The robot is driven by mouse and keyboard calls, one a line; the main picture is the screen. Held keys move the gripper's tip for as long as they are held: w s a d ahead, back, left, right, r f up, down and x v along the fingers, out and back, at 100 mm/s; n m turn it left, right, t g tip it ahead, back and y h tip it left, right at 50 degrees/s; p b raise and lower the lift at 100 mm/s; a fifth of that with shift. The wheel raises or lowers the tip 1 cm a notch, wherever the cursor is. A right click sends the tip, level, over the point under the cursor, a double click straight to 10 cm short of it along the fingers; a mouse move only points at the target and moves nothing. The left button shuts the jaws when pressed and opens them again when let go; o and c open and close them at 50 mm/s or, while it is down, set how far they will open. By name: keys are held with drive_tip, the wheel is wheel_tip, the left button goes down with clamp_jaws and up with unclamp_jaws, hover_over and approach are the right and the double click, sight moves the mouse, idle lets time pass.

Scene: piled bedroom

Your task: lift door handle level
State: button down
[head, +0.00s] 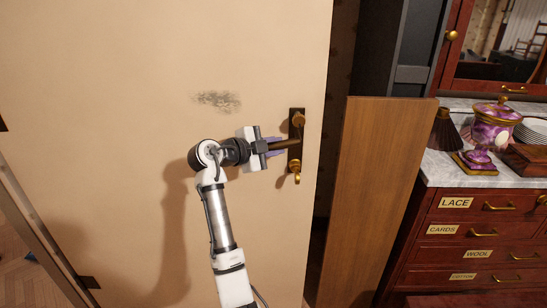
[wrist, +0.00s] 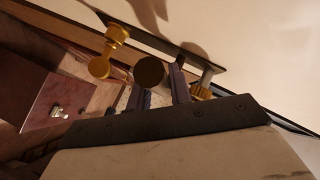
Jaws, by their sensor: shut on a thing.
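A cream door (head: 130,90) fills the left of the head view, with a dark smudge at mid-height. Near its right edge is a dark upright plate (head: 296,163) with brass fittings above and below. The door handle (head: 284,145) is a brown-gold lever reaching left from the plate, close to level with a slight tilt. My gripper (head: 275,147) is shut around the lever. In the wrist view the handle shows as a dark round end (wrist: 149,72) between my two fingers (wrist: 160,88). The fingers and my wrist hide part of the lever.
Right of the door stands a plain brown wooden panel (head: 372,190), with a dark narrow gap between. Further right, a red labelled chest of drawers (head: 425,254) has a marble top bearing a purple and gold urn (head: 484,137) and plates (head: 532,131).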

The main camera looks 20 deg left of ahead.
drive_tip(key=shift+a+r+m+g+y+b, duration=0.1)
drive_tip(key=shift+r+m+g+y+b, duration=0.3)
drive_tip(key=shift+r+m+g+y, duration=0.25)
drive_tip(key=shift+r, duration=0.1)
drive_tip(key=c, duration=1.3)
unclamp_jaws()
drive_tip(key=b+v, duration=0.3)
drive_tip(key=v, duration=1)
drive_tip(key=shift+s+r, duration=0.2)
drive_tip(key=shift+s, duration=0.1)
drive_tip(key=shift+a, duration=0.1)
